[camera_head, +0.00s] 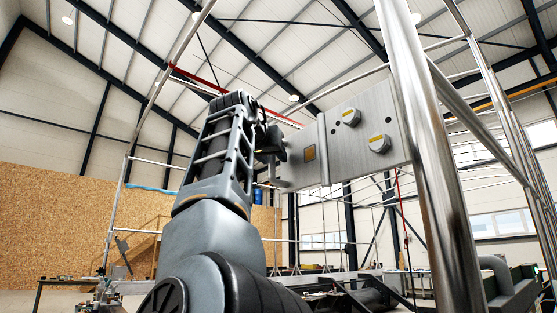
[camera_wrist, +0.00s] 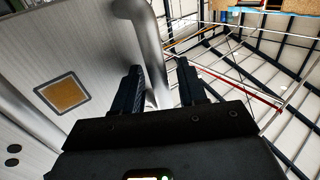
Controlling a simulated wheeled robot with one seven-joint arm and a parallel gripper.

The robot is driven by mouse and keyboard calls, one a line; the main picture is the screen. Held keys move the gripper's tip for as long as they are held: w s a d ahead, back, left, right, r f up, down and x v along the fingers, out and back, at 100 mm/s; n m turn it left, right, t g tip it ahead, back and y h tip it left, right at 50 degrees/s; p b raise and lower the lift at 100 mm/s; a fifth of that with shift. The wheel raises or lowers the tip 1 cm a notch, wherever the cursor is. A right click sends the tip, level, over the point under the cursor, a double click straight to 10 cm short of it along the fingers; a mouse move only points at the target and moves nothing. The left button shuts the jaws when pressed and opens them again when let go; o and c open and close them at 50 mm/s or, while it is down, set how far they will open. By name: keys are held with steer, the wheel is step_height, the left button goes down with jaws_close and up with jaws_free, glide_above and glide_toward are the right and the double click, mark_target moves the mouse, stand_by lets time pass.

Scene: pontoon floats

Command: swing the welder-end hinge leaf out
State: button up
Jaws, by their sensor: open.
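The hinge leaf (camera_head: 297,172) is a brushed metal plate with a small orange square, left of the vertical hinge barrel (camera_head: 323,150). In the wrist view the leaf (camera_wrist: 75,50) fills the left side, with the orange square facing the camera. A bent metal tube handle (camera_wrist: 150,50) runs along its edge. My gripper (camera_wrist: 160,66) is open, and the handle's lower end shows between its two dark fingers. I cannot tell whether either finger touches it. In the head view my gripper (camera_head: 272,150) is at the leaf's left edge, partly hidden by my own arm.
A fixed metal plate (camera_head: 365,130) with two large yellow-marked bolts is right of the hinge. A thick shiny post (camera_head: 420,150) stands close on the right. Thin scaffold rails surround the area. A chipboard wall (camera_head: 60,220) is at the far left.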

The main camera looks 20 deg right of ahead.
steer(key=shift+c, duration=0.3)
jaws_close()
stand_by(0.3)
